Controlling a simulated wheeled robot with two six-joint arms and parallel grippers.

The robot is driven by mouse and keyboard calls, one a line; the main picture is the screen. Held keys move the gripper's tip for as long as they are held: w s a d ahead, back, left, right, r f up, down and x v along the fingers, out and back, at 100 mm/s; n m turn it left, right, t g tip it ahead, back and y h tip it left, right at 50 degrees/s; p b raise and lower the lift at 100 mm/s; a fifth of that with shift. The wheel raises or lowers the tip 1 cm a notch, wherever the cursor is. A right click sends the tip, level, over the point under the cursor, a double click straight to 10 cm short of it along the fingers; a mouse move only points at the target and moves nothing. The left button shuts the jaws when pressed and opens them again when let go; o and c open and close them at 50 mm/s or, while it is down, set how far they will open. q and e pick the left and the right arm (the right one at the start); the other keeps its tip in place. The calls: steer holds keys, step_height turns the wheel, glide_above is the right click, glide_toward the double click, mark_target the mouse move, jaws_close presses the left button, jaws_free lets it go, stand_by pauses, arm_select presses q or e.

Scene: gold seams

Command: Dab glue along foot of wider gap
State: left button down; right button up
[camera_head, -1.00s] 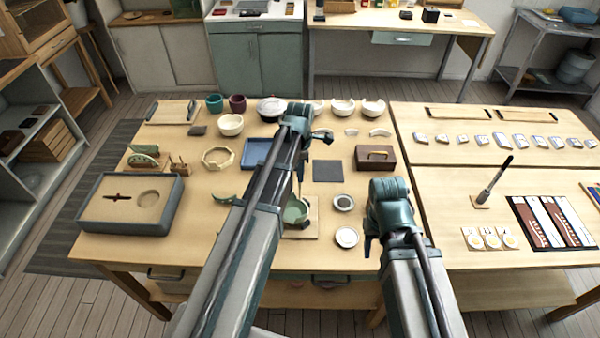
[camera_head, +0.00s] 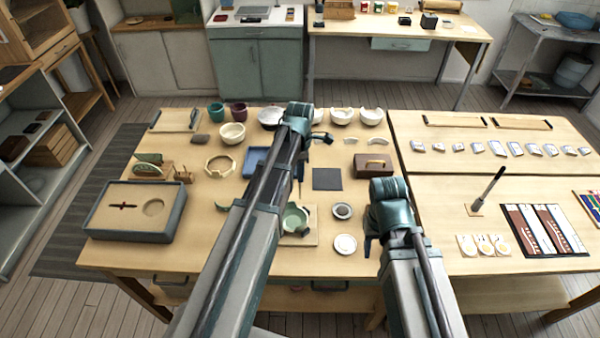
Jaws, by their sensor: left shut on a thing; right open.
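A green bowl (camera_head: 293,221) with a broken-looking rim sits on a light square board (camera_head: 311,238) near the table's front middle. My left arm covers its left side, so I cannot make out its gaps. A loose green shard (camera_head: 222,207) lies left of that arm. My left gripper (camera_head: 301,168) is above and behind the bowl, largely hidden by its own wrist. It is shut on a thin stick-like tool (camera_head: 300,188), mostly hidden, pointing down towards the bowl. I cannot tell whether it touches. My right gripper (camera_head: 369,246) is open and empty, right of the bowl.
Two small round dishes (camera_head: 345,244) stand between bowl and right gripper. A dark square mat (camera_head: 327,179), a brown box (camera_head: 373,164) and a blue tray (camera_head: 254,160) lie behind. A grey-rimmed tray (camera_head: 110,225) is at left. An upright brush (camera_head: 486,190) stands on the right table.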

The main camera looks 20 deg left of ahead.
arm_select(q)
steer(key=shift+r+p, duration=1.35)
steer(key=shift+r, duration=0.3)
steer(key=shift+f, duration=0.1)
